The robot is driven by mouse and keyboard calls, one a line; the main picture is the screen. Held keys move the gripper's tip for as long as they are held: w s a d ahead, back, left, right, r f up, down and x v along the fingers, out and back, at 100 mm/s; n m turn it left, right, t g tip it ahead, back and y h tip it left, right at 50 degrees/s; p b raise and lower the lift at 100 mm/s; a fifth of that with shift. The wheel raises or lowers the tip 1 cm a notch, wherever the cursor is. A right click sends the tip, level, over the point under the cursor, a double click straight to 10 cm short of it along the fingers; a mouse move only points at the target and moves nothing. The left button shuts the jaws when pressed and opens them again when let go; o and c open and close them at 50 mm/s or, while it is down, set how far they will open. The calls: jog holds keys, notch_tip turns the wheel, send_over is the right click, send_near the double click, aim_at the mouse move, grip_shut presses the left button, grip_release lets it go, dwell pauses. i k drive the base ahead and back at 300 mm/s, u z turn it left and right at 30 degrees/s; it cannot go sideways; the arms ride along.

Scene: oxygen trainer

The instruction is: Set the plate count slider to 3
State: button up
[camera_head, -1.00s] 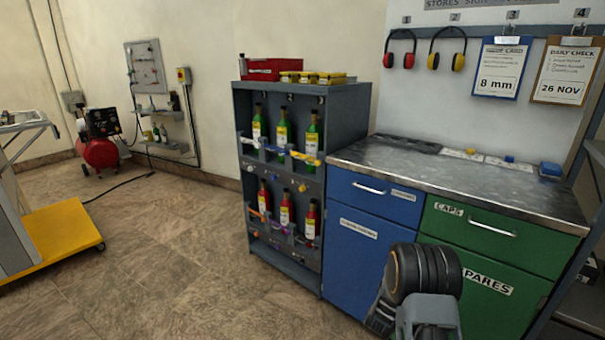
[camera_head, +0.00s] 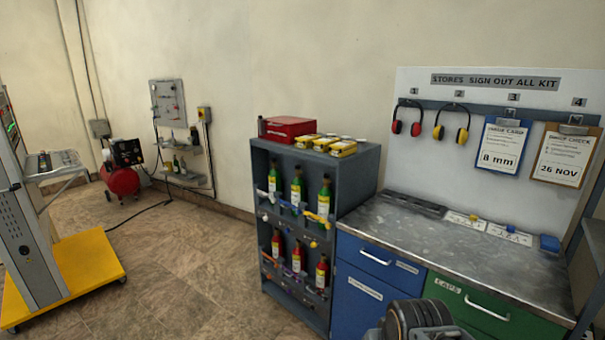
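Two white marked strips lie on the grey bench top at the right. Part of my arm shows at the bottom edge, in front of the cabinets and well short of the strips. My gripper's fingers are not in view.
The bench top (camera_head: 420,235) is mostly clear, with a dark tray (camera_head: 413,204) and a blue block (camera_head: 549,243) at its back. A bottle rack (camera_head: 355,175) adjoins its left side. Ear defenders and two cards hang on the board above. Open floor lies left.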

aim_at(512, 229)
jog(key=z, duration=1.4)
